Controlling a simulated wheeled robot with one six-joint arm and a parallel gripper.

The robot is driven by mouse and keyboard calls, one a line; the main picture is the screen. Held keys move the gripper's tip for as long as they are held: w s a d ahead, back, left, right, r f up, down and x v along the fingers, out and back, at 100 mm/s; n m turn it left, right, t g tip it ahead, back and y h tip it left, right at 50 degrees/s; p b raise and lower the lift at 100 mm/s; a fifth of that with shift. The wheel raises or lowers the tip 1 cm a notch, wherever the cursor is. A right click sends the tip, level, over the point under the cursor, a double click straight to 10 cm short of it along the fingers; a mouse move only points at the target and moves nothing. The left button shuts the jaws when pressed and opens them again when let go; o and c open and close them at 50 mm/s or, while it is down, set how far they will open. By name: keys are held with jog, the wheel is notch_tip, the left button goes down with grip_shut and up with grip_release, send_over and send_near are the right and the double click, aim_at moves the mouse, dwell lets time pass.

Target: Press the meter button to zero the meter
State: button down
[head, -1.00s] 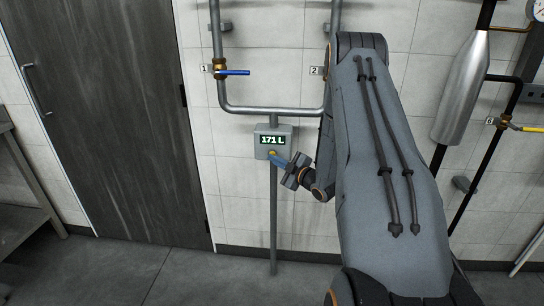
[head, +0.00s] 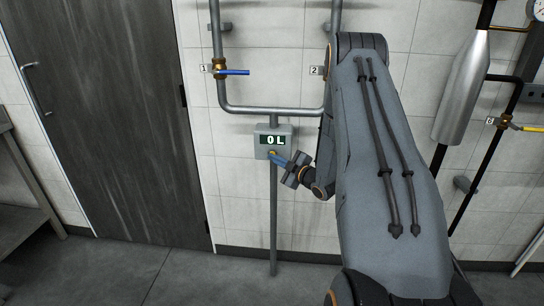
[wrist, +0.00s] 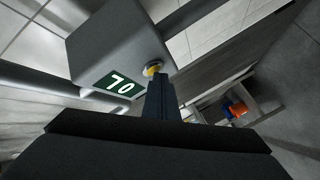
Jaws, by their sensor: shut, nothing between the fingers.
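The meter (head: 262,150) is a grey box on a vertical pipe against the tiled wall. Its display (head: 272,140) reads 0 L; in the wrist view the same display (wrist: 118,83) shows upside down. The yellow meter button (wrist: 153,68) is on the box's face below the display. My gripper (head: 275,156) is shut with nothing in it. Its blue fingertips are at the button and partly cover it; in the wrist view they appear to touch it (wrist: 158,82).
A valve with a blue handle (head: 234,72), tagged 1, is on the pipe above left. My arm hides part of the pipe by tag 2 (head: 316,71). A dark door (head: 100,110) is at left; a silver vessel (head: 461,88) and yellow-handled valve (head: 530,128) are at right.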

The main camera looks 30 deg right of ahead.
jog(key=shift+s, duration=0.1)
jog(key=shift+s+a+p, duration=0.4)
jog(key=shift+s+a, duration=0.1)
jog(key=shift+s, duration=0.2)
jog(key=shift+s+a+p, duration=0.45)
jog(key=shift+s+a, duration=0.25)
jog(key=shift+s, duration=0.35)
jog(key=shift+s+a+p, duration=0.45)
jog(key=shift+s+a, duration=0.25)
jog(key=shift+s, duration=0.3)
jog(key=s+a+r+m+g+h, duration=0.3)
jog(key=a+r+m+g+h, duration=0.15)
jog(key=a+g, duration=0.25)
jog(key=s+a+r+m+g, duration=0.1)
jog(key=s+a+m+g, duration=0.1)
jog(key=s, duration=0.7)
jog(key=s+a+r+m+g, duration=0.2)
jog(key=s+a, duration=0.4)
jog(key=s, duration=0.3)
jog(key=s+a+r+m+g, duration=0.2)
jog(key=s+a+m+g, duration=0.1)
jog(key=s, duration=0.6)
jog(key=shift+s+a+m+g+y, duration=0.2)
jog(key=shift+a+m+g+y, duration=0.2)
jog(key=shift+a+g, duration=0.55)
